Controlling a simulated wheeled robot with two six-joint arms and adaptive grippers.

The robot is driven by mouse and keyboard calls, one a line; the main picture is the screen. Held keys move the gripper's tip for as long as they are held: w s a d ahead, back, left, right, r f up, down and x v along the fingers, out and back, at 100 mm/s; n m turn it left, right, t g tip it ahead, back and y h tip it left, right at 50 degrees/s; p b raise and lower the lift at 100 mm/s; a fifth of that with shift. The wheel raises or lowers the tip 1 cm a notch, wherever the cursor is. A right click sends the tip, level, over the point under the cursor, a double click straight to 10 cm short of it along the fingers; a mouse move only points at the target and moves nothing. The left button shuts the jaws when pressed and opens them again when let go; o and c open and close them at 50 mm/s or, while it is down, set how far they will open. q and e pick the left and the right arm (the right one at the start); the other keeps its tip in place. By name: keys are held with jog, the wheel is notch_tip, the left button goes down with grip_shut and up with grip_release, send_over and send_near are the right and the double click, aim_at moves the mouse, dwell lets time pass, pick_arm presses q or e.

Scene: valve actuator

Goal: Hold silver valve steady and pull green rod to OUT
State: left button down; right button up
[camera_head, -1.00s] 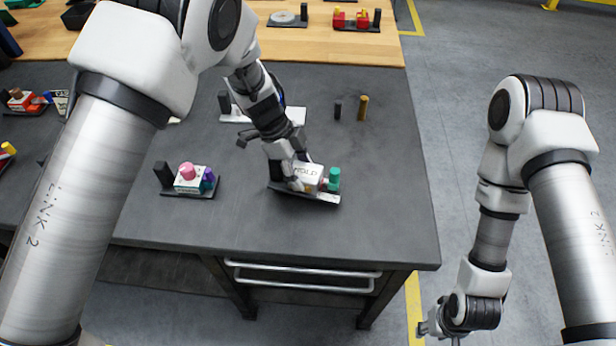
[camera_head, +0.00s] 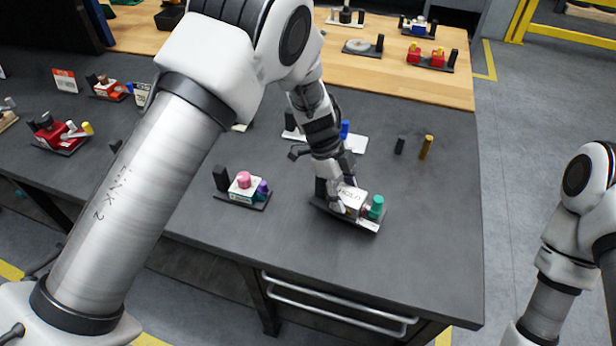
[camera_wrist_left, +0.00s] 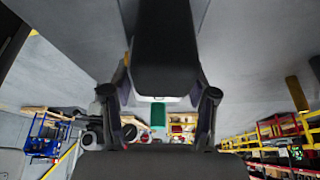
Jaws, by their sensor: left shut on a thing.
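The silver valve (camera_head: 352,197) is a small pale block with lettering on top, on a dark base with a light front plate near the table's front edge. The green rod (camera_head: 377,207) stands up at its right end; it also shows in the left wrist view (camera_wrist_left: 158,115). My left gripper (camera_head: 333,190) comes down from above onto the valve's left end and is shut on the valve. In the left wrist view a big black block (camera_wrist_left: 165,50), probably the valve's post, lies between the fingers. Exactly where the fingers touch is hidden. My right gripper is out of view.
A similar unit with a pink knob (camera_head: 243,180) stands just left of the valve. A black peg (camera_head: 400,146) and a gold peg (camera_head: 427,147) stand behind right. A red unit (camera_head: 60,134) is far left. The table (camera_head: 430,240) is clear right of the valve.

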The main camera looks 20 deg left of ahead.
aim_at(360, 202)
pick_arm(q)
jog(key=d, duration=0.1)
jog(key=s+d, duration=0.1)
jog(key=d, duration=0.2)
jog(key=shift+s+d+f, duration=0.1)
jog(key=shift+s+f, duration=0.15)
jog(key=shift+s, duration=0.05)
jog(key=shift+f, duration=1.15)
jog(key=shift+f, duration=0.5)
